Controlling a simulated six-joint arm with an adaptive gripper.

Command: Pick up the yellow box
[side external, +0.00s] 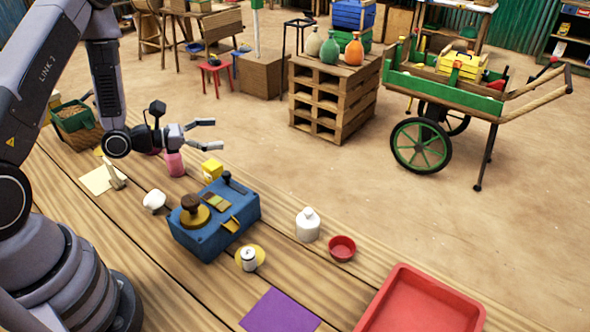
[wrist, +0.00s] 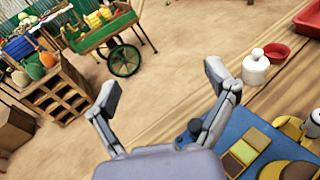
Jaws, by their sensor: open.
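The small yellow box (side external: 212,169) stands on the wooden table at the far corner of the blue scale in the side view. My gripper (side external: 217,134) is open and empty, with its fingers pointing right, above and behind the box in the picture. The fingers do not touch it. In the wrist view my open gripper (wrist: 162,85) has only ground between its fingertips. I cannot make out the yellow box in that view.
The blue scale (side external: 245,210) stands right beside the box. A pink object (side external: 175,164) is below my gripper. A white bottle (side external: 307,225), a red bowl (side external: 342,248), a can (side external: 249,259) and a red tray (side external: 425,305) stand farther along the table.

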